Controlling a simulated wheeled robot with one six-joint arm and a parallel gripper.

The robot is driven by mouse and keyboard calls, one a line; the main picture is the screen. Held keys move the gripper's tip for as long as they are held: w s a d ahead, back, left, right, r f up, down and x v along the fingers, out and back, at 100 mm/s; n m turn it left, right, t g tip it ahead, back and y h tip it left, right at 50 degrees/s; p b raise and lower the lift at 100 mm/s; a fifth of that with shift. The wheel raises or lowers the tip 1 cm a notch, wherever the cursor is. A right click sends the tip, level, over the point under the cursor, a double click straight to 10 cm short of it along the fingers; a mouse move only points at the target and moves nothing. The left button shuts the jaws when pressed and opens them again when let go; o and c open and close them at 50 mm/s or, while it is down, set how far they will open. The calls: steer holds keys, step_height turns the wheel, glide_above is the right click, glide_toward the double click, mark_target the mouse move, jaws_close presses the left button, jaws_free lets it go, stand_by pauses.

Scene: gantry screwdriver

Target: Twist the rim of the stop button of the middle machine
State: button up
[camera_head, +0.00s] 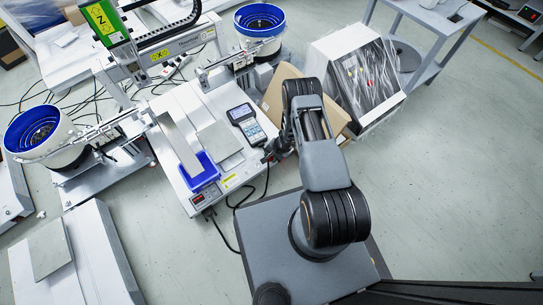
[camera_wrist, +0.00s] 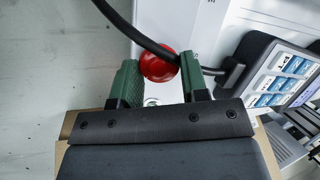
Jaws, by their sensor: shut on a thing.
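The red stop button (camera_wrist: 158,67) shows in the wrist view on the edge of the white middle machine (camera_wrist: 168,18). My gripper (camera_wrist: 158,62) has its two green fingers on either side of the button, shut on its rim. A black cable crosses in front of the button's upper part. In the head view my arm reaches to the right side of the middle machine (camera_head: 180,108), where my gripper and the arm's end hide the button.
A handheld pendant (camera_head: 246,122) lies on the machine, close to the right of my gripper in the wrist view (camera_wrist: 268,75). A cardboard box (camera_head: 275,95) stands just behind my arm. A blue tray (camera_head: 203,172) sits at the machine's front. Black cables hang near the front corner.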

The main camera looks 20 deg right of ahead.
steer(key=o, duration=0.9)
steer(key=shift+o, duration=0.2)
steer(key=p+v, duration=0.5)
steer(key=v, duration=0.8)
steer(key=shift+r, duration=0.4)
steer(key=shift+d, duration=0.1)
